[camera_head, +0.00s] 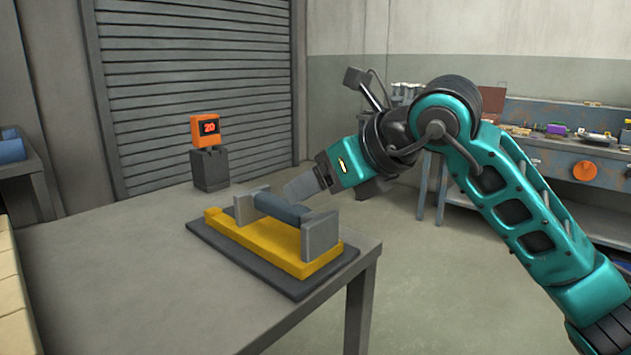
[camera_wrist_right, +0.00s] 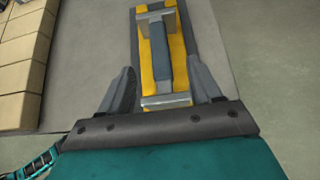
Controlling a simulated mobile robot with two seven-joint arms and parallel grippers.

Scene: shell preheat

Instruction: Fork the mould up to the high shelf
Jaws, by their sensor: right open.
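What looks like the mould is a yellow block (camera_head: 262,240) with two upright grey end plates and a blue-grey bar (camera_head: 284,208) between them. It lies on a dark mat (camera_head: 215,236) on the grey table (camera_head: 130,290). In the right wrist view the yellow block (camera_wrist_right: 180,48) and its bar (camera_wrist_right: 159,55) run away from me between the fingers. My right gripper (camera_head: 300,187) is open and empty, close to the bar in the head view. In the wrist view its fingers (camera_wrist_right: 160,72) lie either side of the bar, apart from it. My left gripper is out of view.
An orange display reading 20 (camera_head: 205,130) stands on a dark post (camera_head: 210,170) at the table's back. Tan blocks (camera_head: 10,300) line the left edge. A cluttered workbench (camera_head: 580,155) stands at the right. No high shelf can be clearly made out.

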